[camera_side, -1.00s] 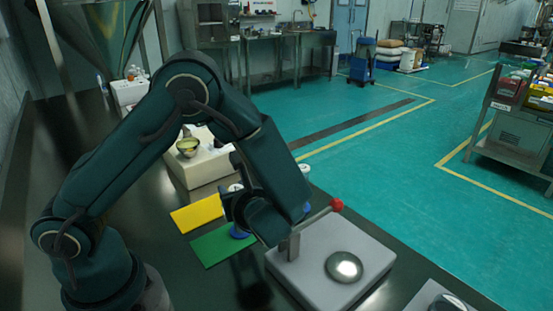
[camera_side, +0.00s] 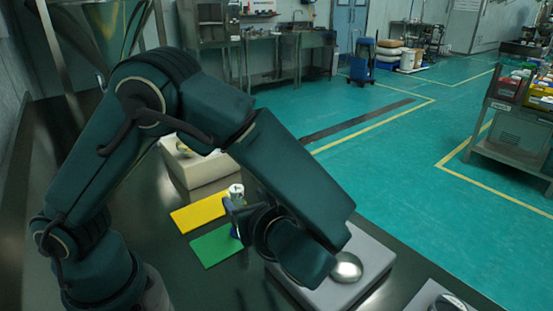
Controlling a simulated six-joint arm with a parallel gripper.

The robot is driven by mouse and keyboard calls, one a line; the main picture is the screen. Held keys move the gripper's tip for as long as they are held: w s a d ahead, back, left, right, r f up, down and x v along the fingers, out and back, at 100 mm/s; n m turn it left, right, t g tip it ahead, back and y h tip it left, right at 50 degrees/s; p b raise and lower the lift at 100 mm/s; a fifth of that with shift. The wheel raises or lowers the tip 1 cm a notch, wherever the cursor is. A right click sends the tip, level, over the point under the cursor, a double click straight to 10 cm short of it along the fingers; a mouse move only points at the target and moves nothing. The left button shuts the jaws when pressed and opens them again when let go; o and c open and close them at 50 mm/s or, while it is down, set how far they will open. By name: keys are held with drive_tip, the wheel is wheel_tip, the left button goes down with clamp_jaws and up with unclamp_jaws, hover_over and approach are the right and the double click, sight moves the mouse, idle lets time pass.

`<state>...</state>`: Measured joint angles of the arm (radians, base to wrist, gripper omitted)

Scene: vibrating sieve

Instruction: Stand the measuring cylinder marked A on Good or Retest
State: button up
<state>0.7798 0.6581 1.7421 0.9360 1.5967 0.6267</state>
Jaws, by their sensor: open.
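A measuring cylinder (camera_side: 237,192) with a pale top stands at the right side of the green mat (camera_side: 209,248). A bit of blue shows low down near the mat's right edge, probably its base. No letter on it can be read. The yellow mat (camera_side: 196,213) lies just behind the green one and looks bare. No words can be read on either mat. My gripper (camera_side: 230,208) is open, with its fingers pointing left at the cylinder's height. They overlap the cylinder in the picture; I cannot tell if they touch it. My wrist hides part of the cylinder.
A pale grey machine (camera_side: 372,262) with a shiny dome (camera_side: 346,267) stands to the right, partly behind my arm. A cream box (camera_side: 205,172) with a bowl stands behind the mats. Another device (camera_side: 440,298) is at the lower right. The dark bench left of the mats looks clear.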

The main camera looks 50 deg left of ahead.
drive_tip(key=s+d+r+n+t+h, duration=0.1)
drive_tip(key=s+n+h, duration=0.3)
drive_tip(key=n, duration=0.6)
drive_tip(key=s+r+n+t+h, duration=0.1)
drive_tip(key=s+r+n+h, duration=0.2)
drive_tip(key=n+h, duration=0.6)
drive_tip(key=shift+s+d+r+n, duration=0.35)
drive_tip(key=shift+n, duration=0.65)
